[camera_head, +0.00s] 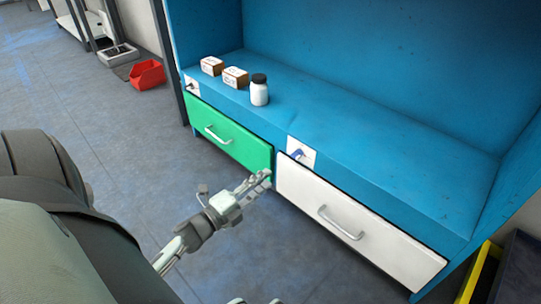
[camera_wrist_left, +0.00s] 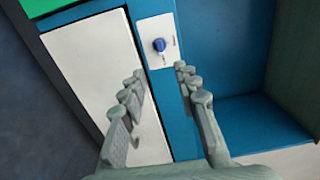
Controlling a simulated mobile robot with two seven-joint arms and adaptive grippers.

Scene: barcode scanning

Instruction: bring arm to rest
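My left gripper (camera_head: 262,180) is in front of the blue workbench, near the gap between the green drawer (camera_head: 228,136) and the white drawer (camera_head: 352,222). In the left wrist view its fingers (camera_wrist_left: 159,82) stand apart with nothing between them, so it is open and empty. Beyond the fingertips is a white plate with a blue knob (camera_wrist_left: 159,45), which also shows in the head view (camera_head: 299,153). It looks clear of the fingers. Small pale tips at the bottom edge of the head view may be my right gripper (camera_head: 256,301); the rest is cut off.
Two small boxes (camera_head: 211,66) (camera_head: 235,77) and a white bottle with a dark cap (camera_head: 259,92) stand on the blue bench (camera_head: 385,140). Both drawers look shut. A red bin (camera_head: 147,75) is on the floor at the back left. Open floor lies left of the bench.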

